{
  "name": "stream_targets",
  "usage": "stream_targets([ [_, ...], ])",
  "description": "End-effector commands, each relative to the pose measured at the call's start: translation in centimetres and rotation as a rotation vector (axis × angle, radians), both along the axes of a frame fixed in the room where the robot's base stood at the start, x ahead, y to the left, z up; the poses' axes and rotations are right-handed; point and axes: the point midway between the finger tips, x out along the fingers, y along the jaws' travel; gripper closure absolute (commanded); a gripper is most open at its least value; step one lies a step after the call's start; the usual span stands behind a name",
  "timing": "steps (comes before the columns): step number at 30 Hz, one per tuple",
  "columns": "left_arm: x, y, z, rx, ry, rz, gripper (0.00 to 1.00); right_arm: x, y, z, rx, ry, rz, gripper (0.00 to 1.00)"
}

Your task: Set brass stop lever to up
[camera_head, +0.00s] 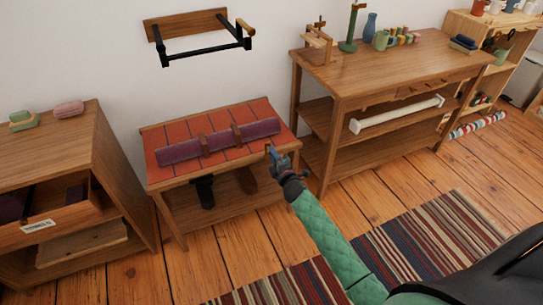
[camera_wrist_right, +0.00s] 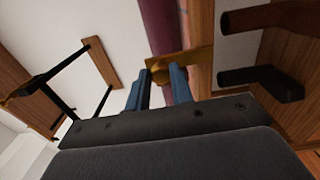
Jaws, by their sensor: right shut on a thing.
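The brass stop lever (camera_wrist_right: 195,59) shows in the right wrist view, at the tips of my right gripper's blue fingers. In the head view my right gripper (camera_head: 272,155) is at the right end of a low bench with a red panelled top (camera_head: 258,108). The gripper is shut on the lever and hides most of it there. I cannot tell whether the lever is up or down. A purple roll (camera_head: 178,151) lies along the bench top, against wooden pegs, and also shows behind the lever in the wrist view (camera_wrist_right: 158,25). My left gripper is not in view.
A wall rack with black arms (camera_head: 205,50) hangs above the bench. A wooden cabinet with an open drawer (camera_head: 82,215) stands left, and a taller workbench (camera_head: 375,70) with a white roll (camera_head: 395,114) stands right. A striped rug (camera_head: 425,238) lies on the floor.

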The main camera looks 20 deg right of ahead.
Motion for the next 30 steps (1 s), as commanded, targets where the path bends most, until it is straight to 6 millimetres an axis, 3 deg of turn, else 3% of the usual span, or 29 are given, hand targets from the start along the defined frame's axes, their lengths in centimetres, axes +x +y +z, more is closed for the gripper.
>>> stream_targets([
  [16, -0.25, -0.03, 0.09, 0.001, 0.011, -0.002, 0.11, -0.02, -0.23, -0.14, 0.022, 0.003, -0.002, 1.0],
  [17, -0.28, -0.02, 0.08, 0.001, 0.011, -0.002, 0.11, -0.02, -0.23, -0.14, 0.021, 0.003, -0.002, 0.72],
  [19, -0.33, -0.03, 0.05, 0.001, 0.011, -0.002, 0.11, -0.02, -0.21, -0.13, 0.021, 0.003, -0.001, 0.58],
  [30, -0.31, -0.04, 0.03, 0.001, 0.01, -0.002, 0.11, -0.31, -0.16, -0.1, 0.021, 0.002, 0.0, 0.55],
])
